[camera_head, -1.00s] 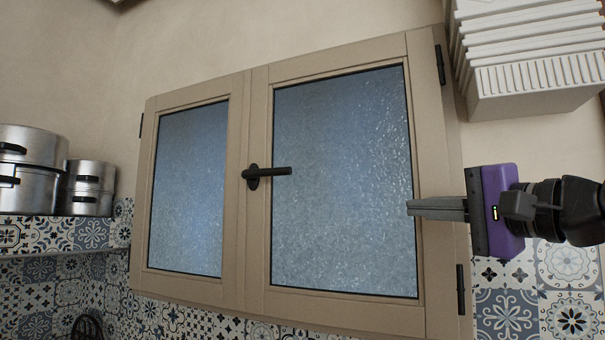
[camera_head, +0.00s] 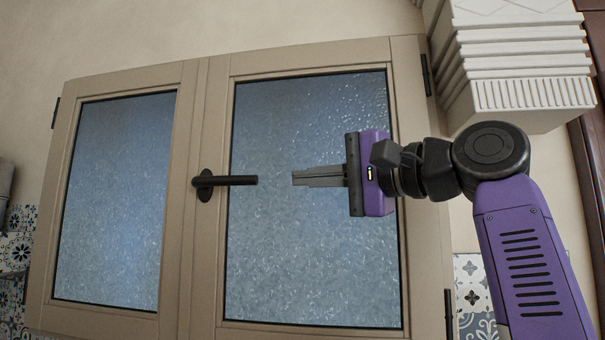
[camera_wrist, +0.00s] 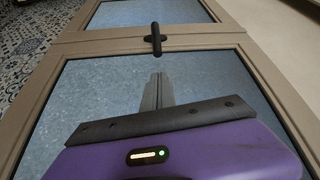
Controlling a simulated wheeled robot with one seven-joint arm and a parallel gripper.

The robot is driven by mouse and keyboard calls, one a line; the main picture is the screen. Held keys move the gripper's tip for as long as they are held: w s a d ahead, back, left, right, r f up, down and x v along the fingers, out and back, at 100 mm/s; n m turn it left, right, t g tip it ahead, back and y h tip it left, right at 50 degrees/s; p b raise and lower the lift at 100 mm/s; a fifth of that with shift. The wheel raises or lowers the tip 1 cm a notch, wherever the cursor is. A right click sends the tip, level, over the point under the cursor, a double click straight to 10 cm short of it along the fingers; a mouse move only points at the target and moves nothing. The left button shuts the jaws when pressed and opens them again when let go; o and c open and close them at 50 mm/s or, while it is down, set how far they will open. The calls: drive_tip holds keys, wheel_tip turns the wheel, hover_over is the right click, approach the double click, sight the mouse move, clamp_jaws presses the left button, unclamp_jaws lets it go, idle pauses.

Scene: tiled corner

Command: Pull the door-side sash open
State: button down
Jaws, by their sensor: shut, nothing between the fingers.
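A beige window with two frosted sashes fills the head view. The right sash (camera_head: 310,240) carries a dark lever handle (camera_head: 225,181) on its left stile, with the lever pointing right, level. The left sash (camera_head: 118,200) stands beside it. Both sashes look shut. My gripper (camera_head: 294,179) is shut and empty, in front of the right sash's glass, its fingertips a short way right of the lever's free end. In the wrist view the handle (camera_wrist: 155,39) lies straight beyond my fingertips (camera_wrist: 158,74), apart from them.
Dark hinges (camera_head: 426,75) sit on the right sash's outer edge. A white ribbed block (camera_head: 520,70) juts from the wall at upper right, close to my arm. A dark wooden edge (camera_head: 590,190) stands at far right. Patterned tiles (camera_head: 475,290) run below.

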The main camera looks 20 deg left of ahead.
sight(274, 180)
drive_tip(key=p+x, duration=0.2)
drive_tip(key=x, duration=0.4)
drive_tip(key=shift+s+r, duration=0.1)
drive_tip(key=shift+r, duration=0.05)
drive_tip(key=shift+p+x, duration=0.4)
drive_tip(key=shift+x, duration=0.4)
drive_tip(key=shift+s+d+f, duration=0.1)
drive_tip(key=shift+d+f, duration=0.05)
drive_tip(key=shift+f, duration=0.05)
